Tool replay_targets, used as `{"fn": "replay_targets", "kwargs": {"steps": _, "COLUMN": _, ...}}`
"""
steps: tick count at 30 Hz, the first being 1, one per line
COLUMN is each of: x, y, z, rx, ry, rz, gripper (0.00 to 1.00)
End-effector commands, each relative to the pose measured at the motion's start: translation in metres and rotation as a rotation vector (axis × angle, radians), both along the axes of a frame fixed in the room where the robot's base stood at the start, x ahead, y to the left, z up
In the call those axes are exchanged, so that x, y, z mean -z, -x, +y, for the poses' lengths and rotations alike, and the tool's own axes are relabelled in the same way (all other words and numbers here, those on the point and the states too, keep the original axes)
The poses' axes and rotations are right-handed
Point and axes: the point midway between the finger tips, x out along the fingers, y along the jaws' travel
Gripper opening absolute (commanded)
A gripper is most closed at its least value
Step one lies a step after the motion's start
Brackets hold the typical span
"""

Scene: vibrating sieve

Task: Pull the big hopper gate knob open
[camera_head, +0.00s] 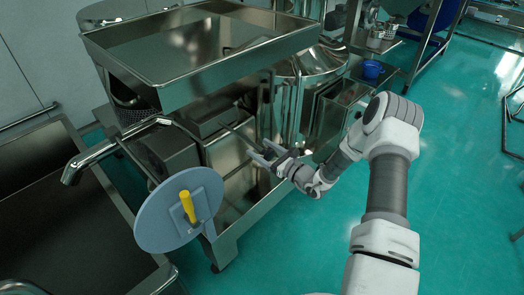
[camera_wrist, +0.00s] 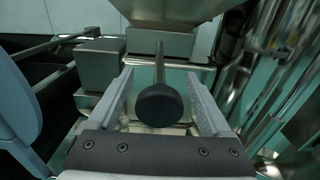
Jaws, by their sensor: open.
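The gate knob (camera_wrist: 159,105) is a dark round ball on the end of a thin metal rod (camera_wrist: 159,62) in the wrist view. The rod runs away from me toward the metal hopper body (camera_wrist: 160,42). My gripper (camera_wrist: 160,84) is open, with one finger on each side of the knob and visible gaps on both sides. In the head view, my gripper (camera_head: 264,155) is at the front of the steel machine, below the big hopper tray (camera_head: 205,52). The rod also shows there, but the knob is hard to make out at the fingers.
A blue-grey round plate with a yellow handle (camera_head: 188,207) stands left of my gripper. A metal spout (camera_head: 100,155) and a dark basin (camera_head: 50,200) are farther left. Steel cylinders (camera_head: 305,85) stand close behind my arm. Green floor (camera_head: 460,130) is open at the right.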

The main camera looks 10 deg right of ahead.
Motion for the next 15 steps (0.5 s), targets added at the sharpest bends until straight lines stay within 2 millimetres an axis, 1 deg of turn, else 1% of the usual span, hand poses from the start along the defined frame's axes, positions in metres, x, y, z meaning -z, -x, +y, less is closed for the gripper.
{"fn": "replay_targets", "kwargs": {"steps": 5, "x": -0.0003, "y": -0.0002, "z": 0.0001, "rx": 0.0, "ry": 0.0, "rz": 0.0, "gripper": 0.83}}
{"fn": "replay_targets", "kwargs": {"steps": 6, "x": -0.0002, "y": -0.0001, "z": 0.0001, "rx": 0.0, "ry": 0.0, "rz": 0.0, "gripper": 0.81}}
{"fn": "replay_targets", "kwargs": {"steps": 8, "x": -0.0002, "y": 0.0, "z": 0.0001, "rx": 0.0, "ry": 0.0, "rz": 0.0, "gripper": 0.7}}
{"fn": "replay_targets", "kwargs": {"steps": 9, "x": -0.0001, "y": 0.0001, "z": 0.0001, "rx": 0.0, "ry": 0.0, "rz": 0.0, "gripper": 0.63}}
{"fn": "replay_targets", "kwargs": {"steps": 11, "x": -0.0001, "y": 0.0001, "z": 0.0001, "rx": 0.0, "ry": 0.0, "rz": 0.0, "gripper": 0.52}}
{"fn": "replay_targets", "kwargs": {"steps": 15, "x": 0.0, "y": 0.0002, "z": 0.0001, "rx": -0.001, "ry": 0.0, "rz": 0.0, "gripper": 0.27}}
